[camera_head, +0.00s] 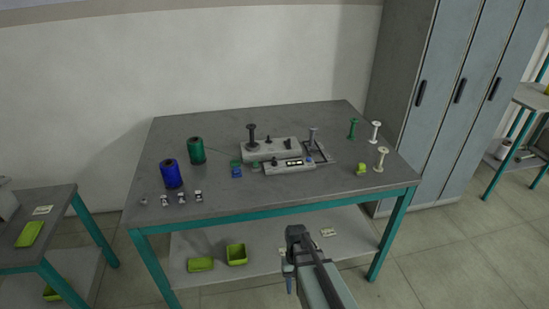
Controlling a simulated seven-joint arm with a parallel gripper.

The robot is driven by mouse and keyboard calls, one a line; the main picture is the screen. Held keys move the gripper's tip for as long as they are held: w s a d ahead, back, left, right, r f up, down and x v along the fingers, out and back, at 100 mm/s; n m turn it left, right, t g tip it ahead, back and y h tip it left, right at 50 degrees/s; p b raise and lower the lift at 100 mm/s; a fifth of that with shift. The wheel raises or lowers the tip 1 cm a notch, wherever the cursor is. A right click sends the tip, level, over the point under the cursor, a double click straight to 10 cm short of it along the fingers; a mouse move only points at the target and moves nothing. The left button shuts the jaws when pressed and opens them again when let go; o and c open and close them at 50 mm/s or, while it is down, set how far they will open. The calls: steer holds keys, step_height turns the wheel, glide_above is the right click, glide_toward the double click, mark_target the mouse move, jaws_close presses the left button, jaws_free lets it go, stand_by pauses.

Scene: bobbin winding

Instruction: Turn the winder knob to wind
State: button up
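The grey winder (283,147) sits near the middle of the table, towards the back. A dark post with a wide top (251,132) rises from its left end, and a bluish spool-like piece (312,136) stands at its right end. A low front unit (289,166) has a small dark panel with light marks. The winder knob is too small to pick out with certainty. My gripper (297,238) is in front of the table's front edge, apart from the winder and everything on the table. I cannot see its finger gap clearly.
Blue (171,175) and green (196,151) thread cones stand left on the table (300,197). Several small metal pieces lie in front of them. White (381,158) and green (353,128) bobbins stand right. Lime bins (236,254) sit on the lower shelf. Table space before the winder is clear.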

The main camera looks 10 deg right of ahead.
steer(key=w+d+r, duration=0.1)
steer(key=w+r, duration=0.4)
steer(key=r, duration=0.3)
steer(key=w+d+r+t, duration=0.1)
steer(key=w+r, duration=0.5)
steer(key=r, duration=0.2)
steer(key=w+d+r+t, duration=0.1)
steer(key=w+r, duration=0.5)
steer(key=r, duration=0.3)
steer(key=shift+w, duration=0.2)
step_height(320, 180, up, 17)
steer(key=t, duration=0.3)
glide_above(274, 159)
steer(key=shift+n+h, duration=0.4)
step_height(274, 159, down, 14)
steer(key=shift+w+d+r, duration=0.1)
steer(key=shift+w, duration=0.05)
steer(key=shift+c, duration=0.2)
jaws_close()
